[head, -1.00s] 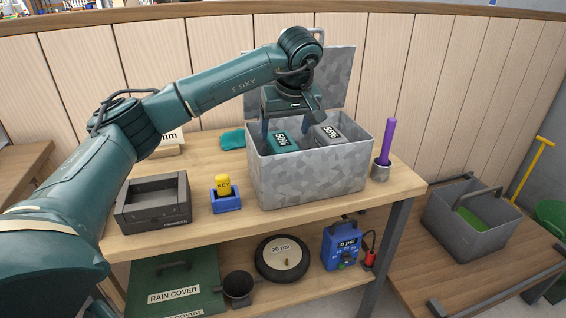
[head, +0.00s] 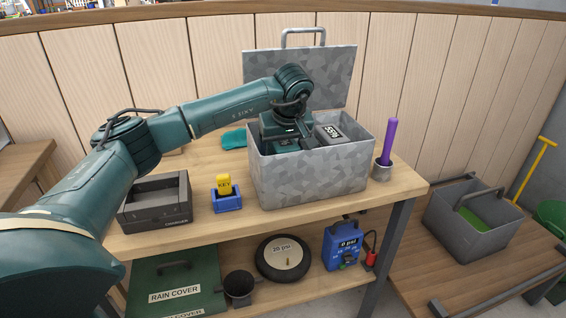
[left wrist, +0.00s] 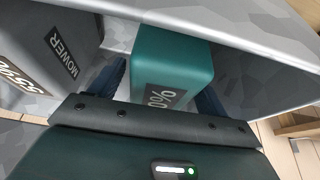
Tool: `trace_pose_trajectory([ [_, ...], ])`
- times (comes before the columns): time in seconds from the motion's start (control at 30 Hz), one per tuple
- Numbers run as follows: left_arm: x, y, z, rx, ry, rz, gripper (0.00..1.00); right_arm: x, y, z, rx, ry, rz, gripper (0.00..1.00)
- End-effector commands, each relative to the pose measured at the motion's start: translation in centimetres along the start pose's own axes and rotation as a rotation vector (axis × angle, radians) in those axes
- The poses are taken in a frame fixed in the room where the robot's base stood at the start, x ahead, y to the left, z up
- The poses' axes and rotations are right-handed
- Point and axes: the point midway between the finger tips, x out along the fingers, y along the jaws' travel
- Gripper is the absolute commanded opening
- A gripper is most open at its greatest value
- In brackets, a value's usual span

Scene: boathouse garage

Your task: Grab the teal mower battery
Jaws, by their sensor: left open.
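The teal mower battery (left wrist: 172,58), with a dark label showing part of a percent figure, is inside the grey metal box (head: 312,178). In the head view my gripper and the box wall mostly hide it. My left gripper (left wrist: 160,97) is open and down inside the box. Its dark blue fingers stand on either side of the teal battery; I cannot tell whether they touch it. In the head view the left gripper (head: 287,140) is partly hidden by its own wrist. My right gripper is not in view.
A grey battery (head: 328,133), also in the wrist view (left wrist: 40,50) with a MOWER label, sits beside the teal one. The box's lid (head: 300,75) stands open behind. A purple-handled item (head: 388,143) stands right of the box; a blue key holder (head: 227,203) is left.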

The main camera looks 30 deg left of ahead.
Motion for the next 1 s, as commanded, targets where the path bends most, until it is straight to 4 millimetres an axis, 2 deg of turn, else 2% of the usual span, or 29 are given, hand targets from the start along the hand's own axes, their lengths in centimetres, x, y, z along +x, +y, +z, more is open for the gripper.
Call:
trace_pose_trajectory([
  [0.67, 0.45, -0.01, 0.21, 0.000, 0.000, 0.000, 0.76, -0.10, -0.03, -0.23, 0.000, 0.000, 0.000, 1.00],
  [1.0, 0.43, 0.00, 0.19, 0.000, 0.000, 0.000, 0.49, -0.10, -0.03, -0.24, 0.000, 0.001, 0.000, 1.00],
])
